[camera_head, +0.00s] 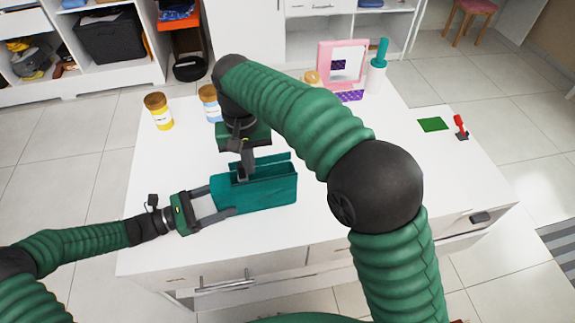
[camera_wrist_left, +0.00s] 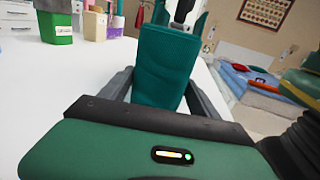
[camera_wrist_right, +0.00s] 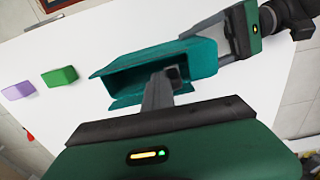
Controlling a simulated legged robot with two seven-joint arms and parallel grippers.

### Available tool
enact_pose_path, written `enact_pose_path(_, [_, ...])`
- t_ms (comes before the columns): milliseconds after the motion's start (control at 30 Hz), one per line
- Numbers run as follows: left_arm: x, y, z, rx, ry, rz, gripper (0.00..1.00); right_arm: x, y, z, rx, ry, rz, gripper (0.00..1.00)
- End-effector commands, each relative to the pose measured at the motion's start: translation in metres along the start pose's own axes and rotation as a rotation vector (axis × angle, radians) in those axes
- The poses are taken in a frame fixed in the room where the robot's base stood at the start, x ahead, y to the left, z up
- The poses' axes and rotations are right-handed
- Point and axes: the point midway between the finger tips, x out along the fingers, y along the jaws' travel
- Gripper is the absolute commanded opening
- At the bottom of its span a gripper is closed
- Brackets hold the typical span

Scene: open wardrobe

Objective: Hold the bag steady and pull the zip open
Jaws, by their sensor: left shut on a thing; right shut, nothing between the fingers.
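The teal bag (camera_head: 265,192) stands on the white table near its front edge. My left gripper (camera_head: 217,203) is shut on the bag's left end, one finger on each side; the left wrist view shows the bag (camera_wrist_left: 165,65) between its fingers. My right gripper (camera_head: 243,172) points down from above, fingers together, at the top of the bag near that left end. In the right wrist view the bag's top (camera_wrist_right: 150,72) gapes apart along its length, and the right fingertips (camera_wrist_right: 168,76) are at the left-gripper end of the opening. I cannot make out the zip pull.
Behind the bag stand a yellow jar (camera_head: 160,118), a blue jar (camera_head: 209,107), a pink-framed mirror (camera_head: 326,60) and a teal-topped bottle (camera_head: 378,70). A green block (camera_head: 432,124) and a small red item (camera_head: 460,124) lie at the right. The table right of the bag is partly hidden by my right arm.

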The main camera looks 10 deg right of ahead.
Motion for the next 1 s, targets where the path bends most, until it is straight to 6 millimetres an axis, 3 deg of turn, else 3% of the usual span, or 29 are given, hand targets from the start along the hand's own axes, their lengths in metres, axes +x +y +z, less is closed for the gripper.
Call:
enact_pose_path(300, [0.001, -0.001, 0.0, -0.001, 0.0, -0.003, 0.38, 0.0, -0.014, 0.0, -0.001, 0.0, -0.001, 0.0])
enact_pose_path(700, [0.001, -0.001, 0.0, -0.001, 0.001, -0.002, 0.38, -0.001, -0.001, 0.0, 0.0, 0.001, -0.001, 0.0])
enact_pose_path(1000, [0.0, -0.001, 0.0, -0.001, 0.0, -0.001, 0.38, -0.033, -0.001, -0.001, 0.0, 0.002, -0.001, 0.0])
